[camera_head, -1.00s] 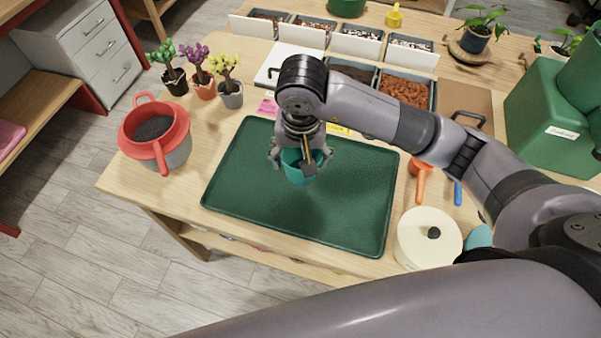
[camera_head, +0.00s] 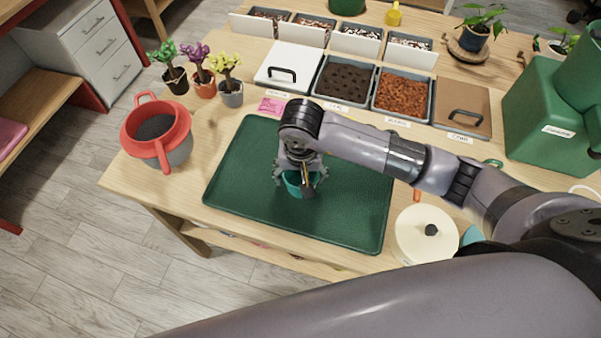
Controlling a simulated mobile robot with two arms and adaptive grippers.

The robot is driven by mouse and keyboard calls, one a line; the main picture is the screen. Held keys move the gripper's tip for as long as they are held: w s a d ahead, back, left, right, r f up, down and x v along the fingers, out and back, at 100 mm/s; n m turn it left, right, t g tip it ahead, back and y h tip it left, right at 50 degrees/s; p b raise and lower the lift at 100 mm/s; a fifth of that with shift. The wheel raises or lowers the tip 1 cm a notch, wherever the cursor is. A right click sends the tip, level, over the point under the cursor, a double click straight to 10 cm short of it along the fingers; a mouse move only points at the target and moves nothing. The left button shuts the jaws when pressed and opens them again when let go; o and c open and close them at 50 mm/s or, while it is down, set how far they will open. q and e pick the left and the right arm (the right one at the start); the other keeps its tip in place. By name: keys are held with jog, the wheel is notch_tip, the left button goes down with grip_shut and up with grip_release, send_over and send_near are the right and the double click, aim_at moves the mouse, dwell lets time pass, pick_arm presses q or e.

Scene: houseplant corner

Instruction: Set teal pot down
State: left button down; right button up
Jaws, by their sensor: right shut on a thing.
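The teal pot (camera_head: 293,188) is in the head view, over the middle of the dark green tray (camera_head: 236,190). My right gripper (camera_head: 301,180) points down and is shut on the teal pot, with its fingers at the pot's sides. The gripper and wrist hide much of the pot. The pot is low over the tray; I cannot tell whether its base touches the surface. My left gripper is not in view.
Soil bins (camera_head: 344,82) line the back. A cream lidded pot (camera_head: 426,234) stands right of the tray. The tray's left part is clear.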

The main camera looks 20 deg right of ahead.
aim_at(301, 182)
jog(key=o, duration=1.2)
jog(key=shift+r+p, duration=0.25)
jog(key=shift+p, duration=0.2)
jog(key=shift+r+b, duration=0.4)
jog(key=shift+s+a+r+b, duration=0.1)
jog(key=shift+s+r+b, duration=0.2)
jog(key=shift+r, duration=1.5)
jog(key=shift+s+a+r+b, duration=0.1)
jog(key=shift+s+r+b, duration=0.2)
jog(key=shift+r, duration=1.55)
jog(key=shift+s+r+b, duration=0.15)
jog(key=shift+r+b, duration=0.2)
jog(key=shift+r, duration=1.45)
